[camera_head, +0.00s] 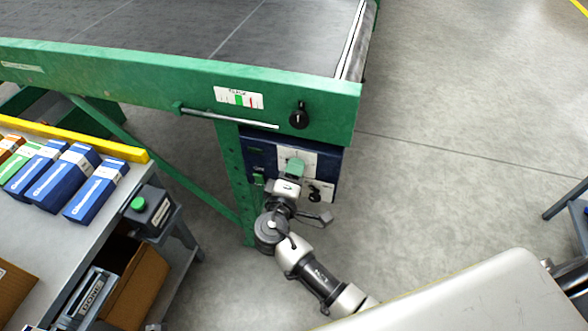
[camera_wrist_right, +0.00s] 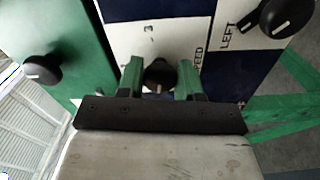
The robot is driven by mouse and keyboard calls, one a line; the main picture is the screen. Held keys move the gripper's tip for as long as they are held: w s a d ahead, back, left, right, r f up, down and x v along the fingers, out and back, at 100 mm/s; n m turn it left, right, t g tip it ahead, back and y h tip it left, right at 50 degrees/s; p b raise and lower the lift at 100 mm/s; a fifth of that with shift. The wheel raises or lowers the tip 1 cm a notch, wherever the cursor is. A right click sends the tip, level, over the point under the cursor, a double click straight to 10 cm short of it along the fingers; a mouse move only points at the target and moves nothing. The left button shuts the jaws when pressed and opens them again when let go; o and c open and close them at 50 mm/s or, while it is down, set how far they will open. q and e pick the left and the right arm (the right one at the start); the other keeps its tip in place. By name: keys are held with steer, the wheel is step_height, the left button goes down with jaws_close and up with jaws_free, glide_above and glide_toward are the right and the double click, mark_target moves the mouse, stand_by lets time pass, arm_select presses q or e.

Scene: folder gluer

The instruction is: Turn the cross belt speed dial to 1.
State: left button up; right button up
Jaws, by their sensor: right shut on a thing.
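The cross belt speed dial (camera_wrist_right: 158,74) is a black knob on a white label marked "SPEED", with a "3" visible, in the right wrist view. My right gripper (camera_wrist_right: 160,82) has its green fingers on both sides of this dial and is shut on it. In the head view my right gripper (camera_head: 291,168) is at the blue control box (camera_head: 258,148) under the green machine edge and hides the dial. The dial's pointer setting cannot be read. My left gripper is not in view.
A black knob (camera_head: 299,116) sits on the green frame (camera_head: 180,88) above the box. Another black knob (camera_head: 314,194) is at the box's lower right, beside a "LEFT" label in the wrist view. A bench with blue cartons (camera_head: 67,178) stands at the left.

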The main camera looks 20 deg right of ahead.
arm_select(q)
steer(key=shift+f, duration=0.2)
arm_select(e)
steer(key=o, duration=0.9)
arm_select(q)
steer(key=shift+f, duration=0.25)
arm_select(e)
steer(key=v, duration=1.1)
steer(key=shift+w, duration=0.1)
steer(key=shift+f, duration=0.1)
